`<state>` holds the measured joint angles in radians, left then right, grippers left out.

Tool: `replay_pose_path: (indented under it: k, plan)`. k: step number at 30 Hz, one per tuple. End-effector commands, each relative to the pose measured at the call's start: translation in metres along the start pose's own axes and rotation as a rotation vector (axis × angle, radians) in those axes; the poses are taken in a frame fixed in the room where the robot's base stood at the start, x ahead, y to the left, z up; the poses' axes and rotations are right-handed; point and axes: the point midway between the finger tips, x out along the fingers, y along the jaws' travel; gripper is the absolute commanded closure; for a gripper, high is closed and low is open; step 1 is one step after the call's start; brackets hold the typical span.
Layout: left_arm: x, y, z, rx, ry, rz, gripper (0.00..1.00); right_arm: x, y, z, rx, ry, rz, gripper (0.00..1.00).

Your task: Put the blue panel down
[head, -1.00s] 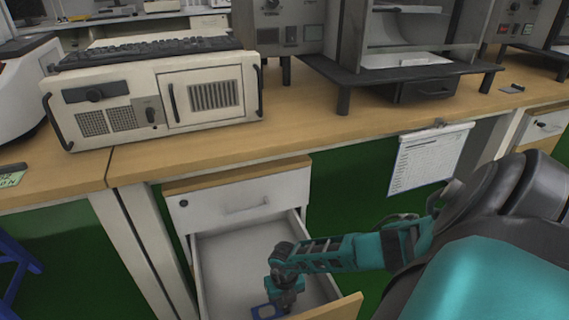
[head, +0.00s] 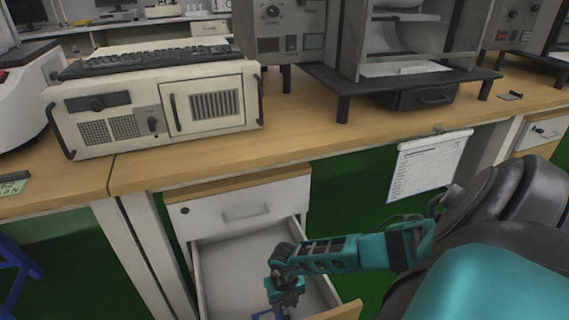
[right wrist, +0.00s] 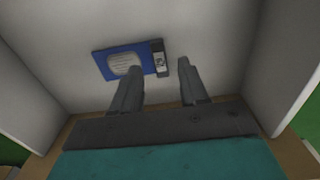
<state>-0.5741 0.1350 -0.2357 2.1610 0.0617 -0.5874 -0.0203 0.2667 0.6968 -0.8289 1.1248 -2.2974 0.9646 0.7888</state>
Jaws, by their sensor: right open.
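The blue panel (right wrist: 112,64) lies flat in the open drawer (right wrist: 75,30); it has a pale label area and a dark strip with a small light tag at its right end. In the head view only a bit of the panel (head: 262,315) shows at the bottom edge. My right gripper (right wrist: 157,66) is open, with nothing held between its fingers. Its left finger overlaps the panel's lower right part in the right wrist view; I cannot tell whether it touches. In the head view the right gripper (head: 284,298) points down inside the drawer. My left gripper is not in view.
The drawer's walls stand close around my right gripper. Above it is a wooden bench (head: 320,140) with a beige computer case (head: 160,105), a keyboard (head: 150,58) and grey instruments (head: 285,30). A clipboard (head: 428,168) hangs at the bench's front. The drawer floor is otherwise clear.

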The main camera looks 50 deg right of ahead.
Motion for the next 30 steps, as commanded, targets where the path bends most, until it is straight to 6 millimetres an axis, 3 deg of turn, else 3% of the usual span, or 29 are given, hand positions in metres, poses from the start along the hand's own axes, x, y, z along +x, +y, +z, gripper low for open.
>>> replay_pose_path:
  k: [1,9,15,22,26,29,30]
  plan:
    - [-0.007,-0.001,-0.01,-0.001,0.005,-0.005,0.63,-0.02,0.0,0.0,-0.002,-0.002,0.0,0.56]
    - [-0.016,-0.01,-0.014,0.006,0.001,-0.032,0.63,-0.075,0.0,0.0,-0.001,-0.001,0.0,0.56]
    - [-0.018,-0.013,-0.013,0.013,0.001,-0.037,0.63,-0.094,0.0,0.0,0.0,0.001,0.0,0.56]
    - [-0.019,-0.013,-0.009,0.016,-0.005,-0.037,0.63,-0.097,0.003,-0.003,0.0,0.006,0.011,0.56]
    - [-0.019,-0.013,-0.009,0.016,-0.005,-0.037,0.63,-0.097,0.038,-0.023,-0.007,0.043,0.133,0.56]
    - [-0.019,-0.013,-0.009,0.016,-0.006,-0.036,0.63,-0.106,0.093,-0.055,-0.003,0.103,0.338,0.56]
    - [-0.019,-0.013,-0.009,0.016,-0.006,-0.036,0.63,-0.115,0.119,-0.069,0.006,0.129,0.443,0.56]
